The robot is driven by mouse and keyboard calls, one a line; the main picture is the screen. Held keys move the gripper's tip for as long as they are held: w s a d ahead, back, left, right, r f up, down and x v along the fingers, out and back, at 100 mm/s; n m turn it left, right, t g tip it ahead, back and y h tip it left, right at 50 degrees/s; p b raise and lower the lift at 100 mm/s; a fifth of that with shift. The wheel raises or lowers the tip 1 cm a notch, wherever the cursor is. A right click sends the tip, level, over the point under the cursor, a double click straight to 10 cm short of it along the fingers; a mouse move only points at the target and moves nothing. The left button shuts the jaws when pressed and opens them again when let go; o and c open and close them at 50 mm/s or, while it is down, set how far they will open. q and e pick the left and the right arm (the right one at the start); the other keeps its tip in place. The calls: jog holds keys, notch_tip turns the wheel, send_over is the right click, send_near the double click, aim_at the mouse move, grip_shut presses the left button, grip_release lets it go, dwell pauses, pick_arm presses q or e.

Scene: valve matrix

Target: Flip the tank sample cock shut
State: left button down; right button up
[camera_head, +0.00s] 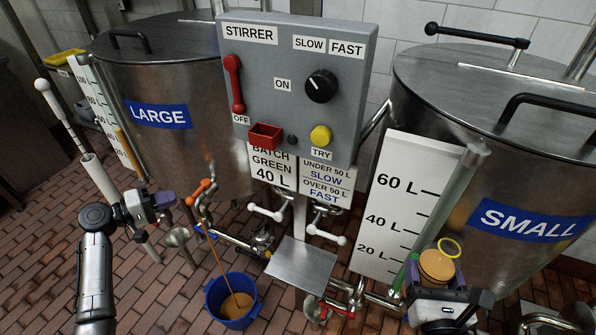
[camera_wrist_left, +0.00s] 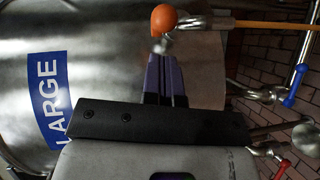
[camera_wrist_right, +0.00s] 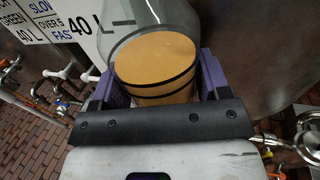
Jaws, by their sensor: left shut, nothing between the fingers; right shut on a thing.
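The tank sample cock is on the LARGE tank, with an orange lever (camera_head: 200,190). A brown stream (camera_head: 222,262) runs from it into a blue bucket (camera_head: 231,312). The lever's orange ball end (camera_wrist_left: 163,19) shows just beyond the left fingertips in the left wrist view. My left gripper (camera_head: 168,199) is shut and empty, left of the lever and close to it; I cannot tell whether they touch. My right gripper (camera_head: 436,282) is shut on a clear jar of brown liquid (camera_wrist_right: 155,58) in front of the SMALL tank.
A grey stirrer control box (camera_head: 295,80) stands between the LARGE tank (camera_head: 190,95) and the SMALL tank (camera_head: 470,130). White-handled valves (camera_head: 265,212), pipes and a metal plate (camera_head: 300,264) lie below it.

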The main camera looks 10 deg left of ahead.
pick_arm(q)
jog(key=shift+s+d+f, duration=0.15)
jog(key=shift+d+f, duration=0.1)
jog(key=shift+d, duration=0.5)
pick_arm(e)
jog(key=shift+s+f, duration=0.1)
jog(key=shift+f, duration=0.15)
pick_arm(q)
jog(key=shift+d, duration=0.25)
